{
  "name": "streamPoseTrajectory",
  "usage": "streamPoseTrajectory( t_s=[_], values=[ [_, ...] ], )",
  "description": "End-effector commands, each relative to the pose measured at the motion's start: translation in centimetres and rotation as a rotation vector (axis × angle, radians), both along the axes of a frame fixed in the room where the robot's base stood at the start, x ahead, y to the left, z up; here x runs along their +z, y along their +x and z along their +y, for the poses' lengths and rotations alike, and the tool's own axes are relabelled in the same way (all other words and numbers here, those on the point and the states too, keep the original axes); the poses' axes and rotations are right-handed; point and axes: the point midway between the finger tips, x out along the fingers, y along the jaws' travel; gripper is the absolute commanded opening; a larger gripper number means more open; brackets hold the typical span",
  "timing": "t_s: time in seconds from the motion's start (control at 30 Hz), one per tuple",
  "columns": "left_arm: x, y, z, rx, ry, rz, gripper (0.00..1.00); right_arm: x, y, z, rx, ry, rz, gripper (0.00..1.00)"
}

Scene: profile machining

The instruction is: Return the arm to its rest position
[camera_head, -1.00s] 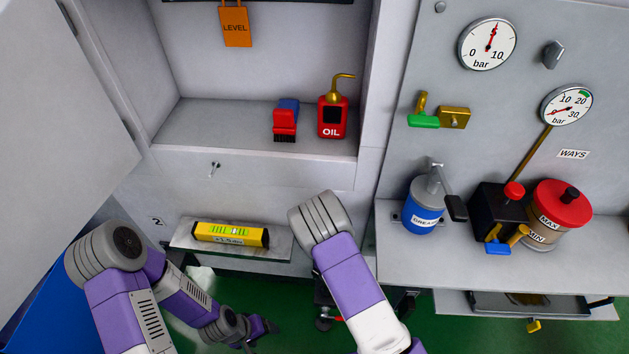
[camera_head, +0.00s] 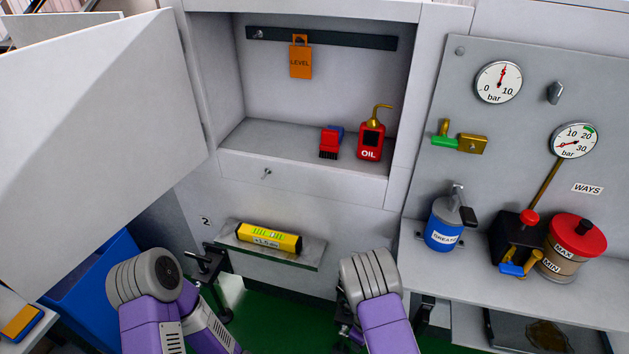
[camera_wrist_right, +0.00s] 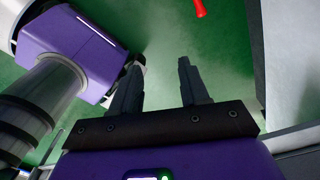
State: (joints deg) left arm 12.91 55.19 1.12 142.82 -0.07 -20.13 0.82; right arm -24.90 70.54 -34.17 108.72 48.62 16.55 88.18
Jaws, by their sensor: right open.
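My right gripper (camera_wrist_right: 155,88) shows in the right wrist view with its two dark fingers apart and nothing between them. Green floor lies beyond the fingers. In the head view my right arm (camera_head: 385,325) is folded at the lower middle, its grey joint in front of the cabinet's lower part; its gripper is not seen there. My left arm (camera_head: 150,325) stands at the lower left with its grey joint upward.
An open cabinet door (camera_head: 95,130) spans the left. A yellow level (camera_head: 268,239) lies on a small ledge. A blue grease pot (camera_head: 443,226) and red-lidded container (camera_head: 573,245) stand at right.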

Motion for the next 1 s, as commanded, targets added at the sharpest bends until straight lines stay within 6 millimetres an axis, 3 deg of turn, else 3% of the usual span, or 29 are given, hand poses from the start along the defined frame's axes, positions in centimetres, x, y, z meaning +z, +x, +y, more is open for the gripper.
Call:
streamPoseTrajectory(
  t_s=[0.37, 0.6, 0.8, 1.0],
  values=[
    [0.0, 0.1, 0.0, -0.001, 0.000, -0.001, 0.72, -1.5, -7.5, -1.4, 0.606, 0.082, 0.067, 0.45],
    [0.0, 0.1, 0.0, 0.000, 0.000, -0.002, 0.72, -0.2, -12.6, 0.8, 1.316, 0.222, -0.076, 0.45],
    [0.0, 0.1, 0.0, 0.000, 0.000, -0.002, 0.72, 2.2, -14.1, 3.3, 1.766, 0.241, -0.297, 0.45],
    [0.0, 0.1, 0.0, 0.000, 0.000, -0.002, 0.72, 3.3, -14.3, 4.4, 1.932, 0.221, -0.399, 0.45]
  ],
)
